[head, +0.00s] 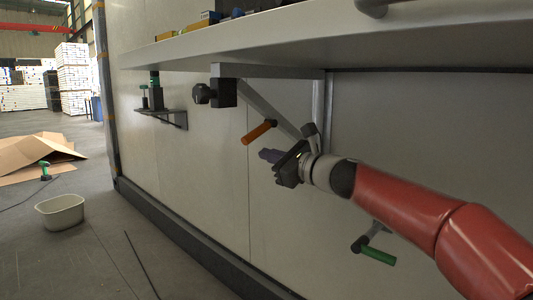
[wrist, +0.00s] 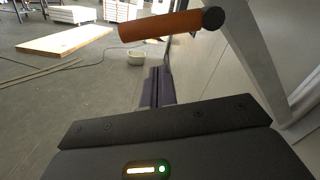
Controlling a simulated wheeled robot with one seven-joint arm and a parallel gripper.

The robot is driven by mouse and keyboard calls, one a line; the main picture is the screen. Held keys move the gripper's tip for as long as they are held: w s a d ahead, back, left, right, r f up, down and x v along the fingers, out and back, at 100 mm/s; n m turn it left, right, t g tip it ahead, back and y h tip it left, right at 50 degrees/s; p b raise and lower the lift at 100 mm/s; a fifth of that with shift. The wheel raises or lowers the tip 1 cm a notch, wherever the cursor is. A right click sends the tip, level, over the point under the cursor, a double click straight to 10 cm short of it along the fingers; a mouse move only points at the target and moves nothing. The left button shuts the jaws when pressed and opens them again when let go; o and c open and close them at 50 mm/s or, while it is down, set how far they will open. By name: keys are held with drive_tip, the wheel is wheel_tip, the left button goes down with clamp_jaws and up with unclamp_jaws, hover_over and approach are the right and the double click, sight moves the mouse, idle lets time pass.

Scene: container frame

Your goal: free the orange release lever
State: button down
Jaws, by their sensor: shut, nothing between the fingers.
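The orange release lever (head: 259,132) sticks out to the left from under the grey diagonal bracket below the shelf. In the wrist view the orange lever (wrist: 160,26) crosses the top of the picture, its dark round end cap (wrist: 213,18) beside the grey strut. My gripper (head: 265,154) is just below and right of the lever in the head view, apart from it, pointing left. Its fingers (wrist: 157,88) are together and empty. I cannot tell what, if anything, holds the lever.
A shelf (head: 270,34) overhangs above the lever. A green handle (head: 379,256) is on the wall below my arm. A small wall shelf (head: 165,117) holds green-topped tools. A white tub (head: 60,212) stands on the open floor.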

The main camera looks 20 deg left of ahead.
drive_tip(key=f+b+v, duration=0.1)
drive_tip(key=v, duration=0.9)
drive_tip(key=shift+d, duration=0.2)
drive_tip(key=s+d+f+n+h+p, duration=0.3)
drive_tip(key=s+d+f+n+h, duration=0.2)
drive_tip(key=s+d, duration=0.4)
drive_tip(key=s+d+f+n+h+p, duration=0.3)
drive_tip(key=s+d+f+n+h, duration=0.3)
drive_tip(key=s+d, duration=0.3)
drive_tip(key=s+d+f+n+g+h+p, duration=0.1)
drive_tip(key=s+d+f+n+h+p, duration=0.2)
drive_tip(key=s+d+f+n+h, duration=0.3)
drive_tip(key=s+d+f, duration=0.1)
drive_tip(key=s+d, duration=0.3)
drive_tip(key=d, duration=0.2)
drive_tip(key=shift+s+d, duration=0.1)
drive_tip(key=shift+d, duration=0.05)
